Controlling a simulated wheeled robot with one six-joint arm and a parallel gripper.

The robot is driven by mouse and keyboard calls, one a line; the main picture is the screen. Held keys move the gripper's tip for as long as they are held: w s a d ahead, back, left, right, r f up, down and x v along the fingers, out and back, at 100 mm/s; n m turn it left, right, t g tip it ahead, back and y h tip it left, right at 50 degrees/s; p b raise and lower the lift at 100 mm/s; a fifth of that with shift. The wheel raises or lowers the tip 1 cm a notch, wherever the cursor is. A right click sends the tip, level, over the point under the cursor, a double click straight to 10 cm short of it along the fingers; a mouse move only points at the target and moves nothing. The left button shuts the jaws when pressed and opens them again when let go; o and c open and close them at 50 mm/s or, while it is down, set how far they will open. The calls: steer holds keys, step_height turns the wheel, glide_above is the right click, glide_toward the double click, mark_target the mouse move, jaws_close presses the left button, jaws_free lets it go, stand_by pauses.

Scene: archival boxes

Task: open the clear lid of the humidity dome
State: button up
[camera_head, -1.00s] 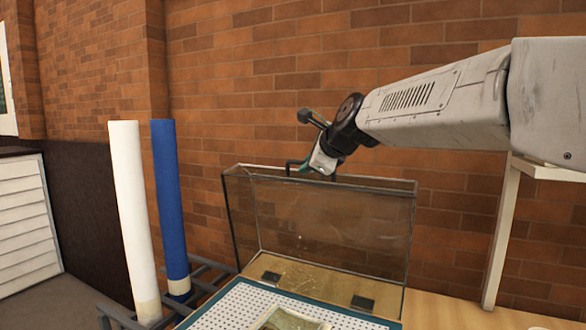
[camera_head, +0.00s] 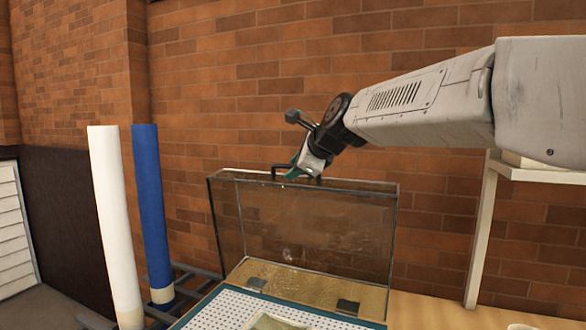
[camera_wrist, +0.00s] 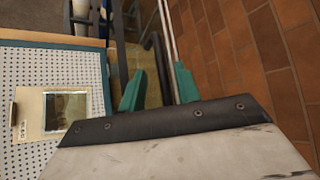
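The clear lid (camera_head: 340,228) of the humidity dome stands raised, close to upright, at the back of its base (camera_head: 300,280). Its dark handle (camera_head: 282,168) rises from the top edge. My gripper (camera_head: 302,176) is at that top edge, beside the handle. In the wrist view my gripper's two green fingers (camera_wrist: 160,86) are apart. The dark handle (camera_wrist: 158,62) shows in the gap between or just beyond them; I cannot tell whether they touch it. A perforated tray (camera_head: 235,308) with a framed picture (camera_wrist: 67,108) lies in front of the lid.
A white roll (camera_head: 114,220) and a blue roll (camera_head: 152,210) stand upright left of the dome in a dark rack (camera_head: 195,272). A brick wall (camera_head: 270,90) is close behind the lid. A pale shelf (camera_head: 480,235) stands to the right.

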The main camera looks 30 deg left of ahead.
steer(key=v, duration=0.6)
steer(key=shift+s+r, duration=0.2)
steer(key=shift+d, duration=0.1)
steer(key=s+d+f+n+h, duration=0.2)
steer(key=s+d, duration=0.1)
steer(key=d, duration=0.7)
steer(key=s+d+f+n+h, duration=0.1)
steer(key=s+d+f+n, duration=0.1)
steer(key=d, duration=0.9)
steer(key=s+d+f+n+h, duration=0.2)
steer(key=s+d+f, duration=0.1)
steer(key=d, duration=0.7)
steer(key=s+d+f+n+g+h, duration=0.1)
steer(key=s+d+f+n, duration=0.1)
steer(key=s+d+f, duration=0.3)
steer(key=s+d+f+n+g+h, duration=0.2)
steer(key=s+d+f, duration=0.3)
steer(key=s+d, duration=0.5)
steer(key=s+d+f+n+g+h, duration=0.1)
steer(key=s+d+f+n+h, duration=0.1)
steer(key=s+d+f, duration=0.4)
steer(key=s+d+n, duration=0.1)
steer(key=s+d, duration=0.1)
steer(key=s, duration=0.2)
steer(key=shift+s+d, duration=0.15)
steer(key=shift+d, duration=0.05)
